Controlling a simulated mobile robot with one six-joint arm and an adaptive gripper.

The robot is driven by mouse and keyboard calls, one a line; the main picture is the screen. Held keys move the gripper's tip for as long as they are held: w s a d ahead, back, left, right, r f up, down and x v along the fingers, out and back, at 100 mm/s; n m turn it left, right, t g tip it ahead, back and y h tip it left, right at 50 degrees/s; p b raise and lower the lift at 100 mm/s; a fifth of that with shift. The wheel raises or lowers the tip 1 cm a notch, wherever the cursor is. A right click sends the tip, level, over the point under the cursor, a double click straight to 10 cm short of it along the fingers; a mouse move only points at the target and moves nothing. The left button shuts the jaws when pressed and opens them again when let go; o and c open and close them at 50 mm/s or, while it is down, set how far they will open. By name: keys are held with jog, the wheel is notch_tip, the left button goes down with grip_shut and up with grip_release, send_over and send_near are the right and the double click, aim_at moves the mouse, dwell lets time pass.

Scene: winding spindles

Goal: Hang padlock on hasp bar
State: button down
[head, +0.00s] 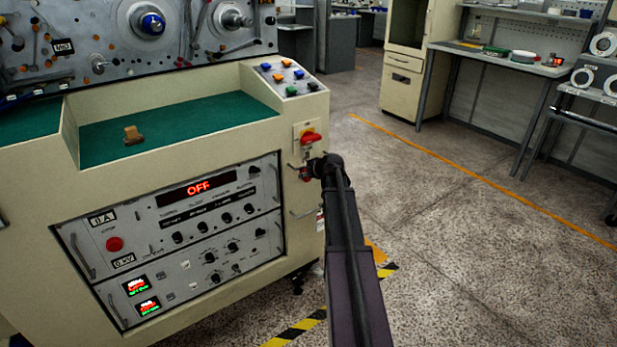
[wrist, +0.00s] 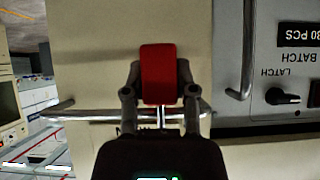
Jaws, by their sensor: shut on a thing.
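A red padlock (wrist: 158,72) is gripped between the two fingers of my gripper (wrist: 159,88) in the wrist view. In the head view my gripper (head: 312,170) is at the right end of the machine's front, just below the red rotary switch, with a little of the red padlock (head: 304,174) showing. A thin silver hasp bar (wrist: 75,115) with an upturned end crosses the wrist view behind the fingers. A silver shackle part (wrist: 162,117) shows between the fingers, at the bar. I cannot tell whether it is around the bar or only in front of it.
A control panel (head: 180,240) with knobs and handles is to the left. A tan block (head: 132,135) lies on the green ledge (head: 185,122). Open floor (head: 480,250) is to the right.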

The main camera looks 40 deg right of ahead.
jog(key=shift+f+b, duration=0.8)
jog(key=shift+c, duration=1.6)
grip_release()
jog(key=shift+r, duration=0.2)
